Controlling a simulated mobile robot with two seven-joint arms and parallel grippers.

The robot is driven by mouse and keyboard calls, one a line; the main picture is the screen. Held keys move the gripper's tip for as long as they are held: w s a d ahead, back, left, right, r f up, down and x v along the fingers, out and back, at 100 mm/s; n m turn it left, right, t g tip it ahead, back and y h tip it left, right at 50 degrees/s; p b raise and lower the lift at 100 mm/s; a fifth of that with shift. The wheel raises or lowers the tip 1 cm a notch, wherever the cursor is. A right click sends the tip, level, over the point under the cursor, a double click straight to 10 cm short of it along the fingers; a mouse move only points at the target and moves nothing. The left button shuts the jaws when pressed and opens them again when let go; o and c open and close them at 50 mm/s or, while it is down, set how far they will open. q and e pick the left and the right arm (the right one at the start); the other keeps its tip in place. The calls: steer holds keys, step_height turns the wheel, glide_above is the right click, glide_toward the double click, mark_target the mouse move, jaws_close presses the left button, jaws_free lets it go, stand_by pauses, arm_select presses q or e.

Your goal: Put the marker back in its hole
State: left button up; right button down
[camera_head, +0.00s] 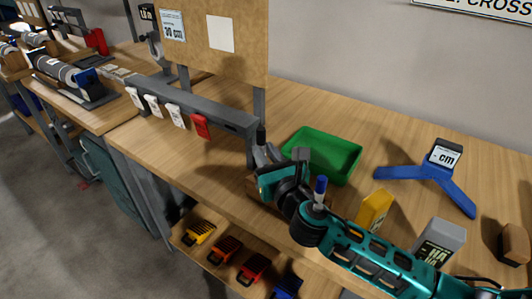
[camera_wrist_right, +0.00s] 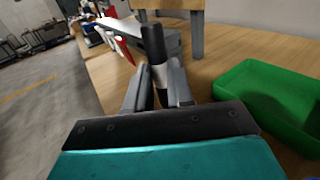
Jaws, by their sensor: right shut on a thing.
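My right gripper (camera_head: 262,150) is above the front of the wooden table. It is shut on a dark marker with a pale band (camera_wrist_right: 158,66), held roughly upright between the two fingers; its dark top (camera_head: 261,134) shows in the head view. A wooden block (camera_head: 253,190) lies below the gripper, mostly covered by my arm. No hole shows in it from here. A blue-capped marker (camera_head: 320,187) shows beside my right wrist; what its lower end rests in is hidden. My left gripper is not in view.
A green tray (camera_head: 345,172) stands right of the gripper. A grey rail with white and red tags (camera_head: 200,127) runs to the left. A blue stand (camera_head: 430,172), a yellow box (camera_head: 374,208) and a grey box (camera_head: 440,238) are further right. Coloured bins (camera_head: 225,248) sit below the tabletop.

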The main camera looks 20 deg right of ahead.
steer(key=shift+f+b, duration=2.2)
steer(key=shift+f, duration=0.8)
steer(key=c, duration=0.9)
jaws_free()
steer(key=s, duration=0.3)
steer(key=shift+d, duration=0.15)
steer(key=s, duration=1)
steer(key=shift+d+r, duration=0.1)
steer(key=shift+d, duration=0.25)
